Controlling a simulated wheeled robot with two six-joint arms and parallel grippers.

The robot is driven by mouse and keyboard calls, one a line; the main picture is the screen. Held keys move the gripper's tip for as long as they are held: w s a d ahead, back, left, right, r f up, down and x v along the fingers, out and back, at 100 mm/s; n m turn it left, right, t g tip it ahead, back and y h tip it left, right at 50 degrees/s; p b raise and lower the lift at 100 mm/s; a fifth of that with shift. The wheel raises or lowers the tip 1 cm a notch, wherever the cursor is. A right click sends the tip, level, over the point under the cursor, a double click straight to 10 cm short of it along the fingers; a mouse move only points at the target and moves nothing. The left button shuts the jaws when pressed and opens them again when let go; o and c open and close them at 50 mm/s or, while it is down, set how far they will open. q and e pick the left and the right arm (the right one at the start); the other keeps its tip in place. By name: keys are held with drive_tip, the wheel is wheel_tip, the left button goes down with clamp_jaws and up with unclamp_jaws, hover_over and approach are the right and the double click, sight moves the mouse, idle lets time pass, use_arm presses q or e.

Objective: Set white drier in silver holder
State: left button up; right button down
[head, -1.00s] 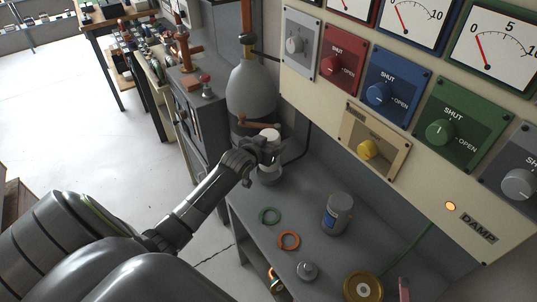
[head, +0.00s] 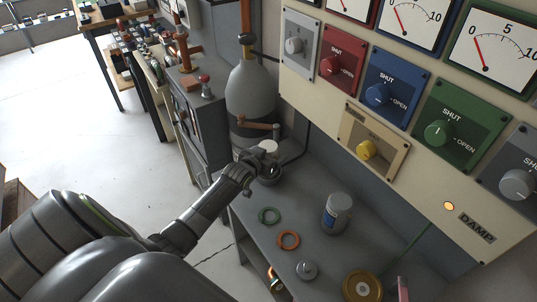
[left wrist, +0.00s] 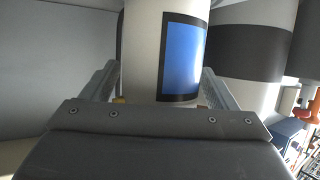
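The white drier (left wrist: 145,50), a white cylinder with a blue black-edged label, stands between the fingers of my left gripper (left wrist: 160,90) in the left wrist view. The fingers lie close along both its sides, and the gripper looks shut on it. In the head view the drier's white top (head: 268,146) shows just beyond my left gripper (head: 264,161). The silver holder (head: 270,178) is right below, at the bench's far end, partly covered by the gripper. I cannot tell how deep the drier sits in it. My right gripper is not in view.

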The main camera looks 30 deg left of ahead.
use_arm(q)
drive_tip(key=shift+o, duration=0.3)
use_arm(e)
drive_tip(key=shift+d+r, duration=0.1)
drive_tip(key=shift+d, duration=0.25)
use_arm(q)
drive_tip(key=shift+s+r, duration=0.1)
drive_tip(key=v, duration=1.1)
drive_tip(key=shift+s+r+b, duration=0.2)
drive_tip(key=shift+s+b, duration=0.2)
drive_tip(key=shift+b, duration=0.05)
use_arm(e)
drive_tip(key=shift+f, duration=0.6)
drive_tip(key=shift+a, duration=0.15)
